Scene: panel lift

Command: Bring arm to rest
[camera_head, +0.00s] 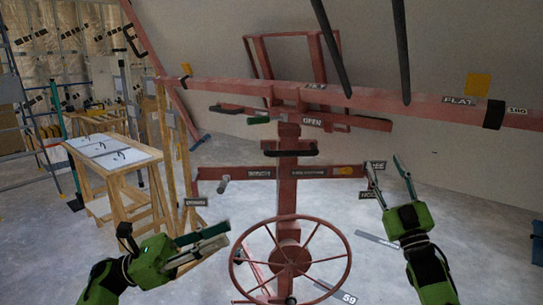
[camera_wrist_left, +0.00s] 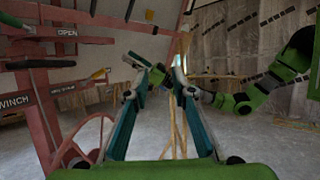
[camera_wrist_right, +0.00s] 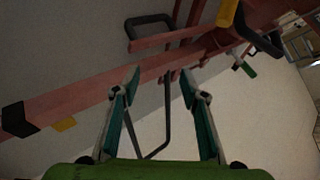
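My left gripper (camera_head: 206,243) is at the lower left of the head view, left of the red handwheel (camera_head: 290,262) and apart from it. In the left wrist view its two fingers (camera_wrist_left: 160,80) stand apart with nothing between them. My right gripper (camera_head: 387,172) is raised at the right, near the right end of the lift's red crossbar; whether it touches the bar I cannot tell. In the right wrist view its fingers (camera_wrist_right: 166,88) are spread and empty. The red panel lift (camera_head: 288,190) stands upright in the middle, with labels such as OPEN and WINCH.
A large grey panel (camera_head: 440,60) leans over the lift, with a long red beam (camera_head: 400,98) across it. A wooden trestle table (camera_head: 110,150) with a white top stands at the left, beside a blue ladder-like frame (camera_head: 25,110). The floor at the right is mostly clear.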

